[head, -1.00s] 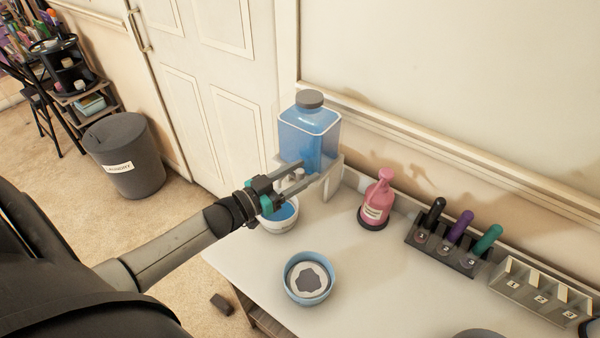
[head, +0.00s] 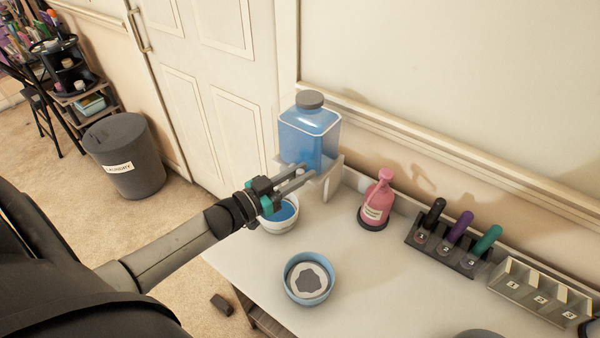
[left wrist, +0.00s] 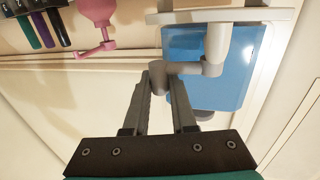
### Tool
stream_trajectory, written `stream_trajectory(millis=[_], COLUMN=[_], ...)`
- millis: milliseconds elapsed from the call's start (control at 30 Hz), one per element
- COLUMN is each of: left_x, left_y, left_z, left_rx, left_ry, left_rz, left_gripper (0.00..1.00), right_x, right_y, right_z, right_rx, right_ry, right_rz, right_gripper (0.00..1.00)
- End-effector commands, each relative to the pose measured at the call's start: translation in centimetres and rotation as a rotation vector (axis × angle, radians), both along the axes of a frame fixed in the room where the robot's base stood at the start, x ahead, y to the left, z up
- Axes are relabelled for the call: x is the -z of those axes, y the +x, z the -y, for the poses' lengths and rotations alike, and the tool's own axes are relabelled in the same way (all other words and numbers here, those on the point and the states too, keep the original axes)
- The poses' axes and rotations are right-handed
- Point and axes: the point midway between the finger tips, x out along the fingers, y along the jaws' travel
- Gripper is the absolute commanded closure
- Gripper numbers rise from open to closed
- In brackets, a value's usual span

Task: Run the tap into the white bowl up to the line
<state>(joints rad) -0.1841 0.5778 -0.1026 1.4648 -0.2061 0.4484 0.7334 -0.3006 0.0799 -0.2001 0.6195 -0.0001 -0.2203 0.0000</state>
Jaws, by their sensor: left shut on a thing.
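The white bowl (head: 281,228) stands on the table below the dispenser, with blue liquid (head: 285,210) inside; my gripper partly covers it, and I cannot make out its line. The dispenser (head: 308,138) is a clear tank of blue liquid with a grey lid, on a white stand. Its grey tap (left wrist: 183,68) shows in the left wrist view. My left gripper (head: 306,172) is shut on the tap's grey handle (left wrist: 157,72). I cannot see whether liquid is running from the spout. My right gripper is not in view.
A blue bowl (head: 310,299) with a grey patterned inside stands in front.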

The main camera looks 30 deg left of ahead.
Motion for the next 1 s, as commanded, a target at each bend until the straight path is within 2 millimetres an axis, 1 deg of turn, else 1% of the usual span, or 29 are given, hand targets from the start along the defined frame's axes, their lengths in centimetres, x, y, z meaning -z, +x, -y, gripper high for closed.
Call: stream_trajectory(millis=[100, 233, 633, 667, 900, 1000], left_x=[-0.2, -0.2, 0.0, 0.0, 0.0, 0.0], left_y=[0.3, 0.5, 0.6, 0.6, 0.6, 0.6], left_z=[0.1, 0.1, 0.1, 0.1, 0.0, 0.0], left_rx=[-0.046, -0.095, -0.118, -0.118, -0.117, -0.117], left_ry=[-0.007, -0.006, -0.002, -0.001, -0.001, -0.001], left_rz=[0.003, 0.002, 0.000, 0.001, 0.000, 0.000], left_gripper=[1.00, 1.00, 1.00, 0.73, 0.46, 0.46], right_x=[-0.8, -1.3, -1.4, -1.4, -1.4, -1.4], right_y=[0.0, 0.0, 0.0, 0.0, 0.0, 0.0], right_z=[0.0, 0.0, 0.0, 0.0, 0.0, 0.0], right_rx=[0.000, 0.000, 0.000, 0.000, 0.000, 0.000], right_ry=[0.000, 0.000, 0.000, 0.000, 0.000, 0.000], right_rz=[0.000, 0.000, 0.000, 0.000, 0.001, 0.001], right_gripper=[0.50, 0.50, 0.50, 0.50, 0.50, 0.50])
